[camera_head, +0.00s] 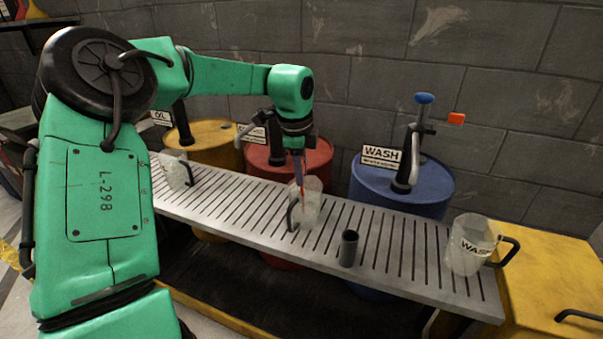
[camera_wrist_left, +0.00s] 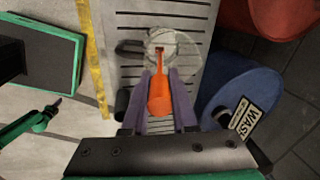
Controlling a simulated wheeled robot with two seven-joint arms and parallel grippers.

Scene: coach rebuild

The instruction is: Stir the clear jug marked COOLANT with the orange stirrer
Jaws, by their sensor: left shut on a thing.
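My left gripper (camera_head: 299,178) points down over the middle clear jug (camera_head: 308,208) on the slatted shelf. Its purple fingers (camera_wrist_left: 162,80) are shut on the orange stirrer (camera_wrist_left: 160,98). The stirrer's lower part reaches down into the jug's mouth, seen through the clear wall as a thin reddish line. The same jug shows in the left wrist view (camera_wrist_left: 184,52), with its dark handle to the left. No marking is readable on this jug. How deep the stirrer's tip sits is hard to tell. My right gripper is not in view.
A jug marked WASH (camera_head: 470,245) stands at the shelf's right end and another clear jug (camera_head: 175,172) at its left. A dark open cup (camera_head: 348,250) stands right of the middle jug. Yellow, red and blue drums (camera_head: 375,190) with pumps line the back.

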